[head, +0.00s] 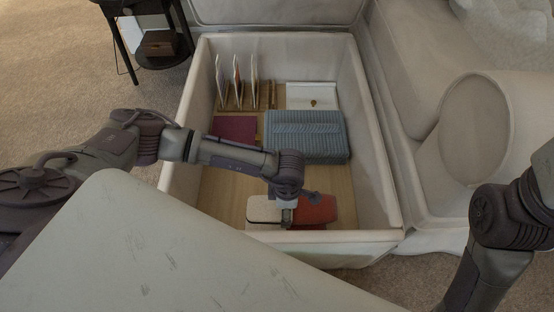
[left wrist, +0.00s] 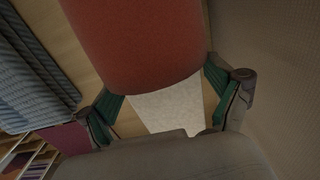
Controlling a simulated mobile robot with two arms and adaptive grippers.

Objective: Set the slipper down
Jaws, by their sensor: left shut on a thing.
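The slipper has a red upper (head: 318,209) and a pale insole (head: 262,210). It is inside the open fabric-lined storage box (head: 377,150), close to the front wall. My left gripper (head: 287,214) reaches down from above and is shut on the slipper near its middle. In the left wrist view the red upper (left wrist: 140,40) and pale insole (left wrist: 168,107) lie between the two green-padded fingers (left wrist: 166,98). I cannot tell whether the sole touches the box's wooden floor (head: 222,190). My right arm shows at the right edge, but its gripper is out of view.
Inside the box lie a folded blue-grey textile (head: 305,135), a maroon flat item (head: 235,129), a rack with upright envelopes (head: 245,92) and a white tray (head: 311,95). A pale tabletop (head: 110,250) is at front left. A sofa (head: 430,90) stands right.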

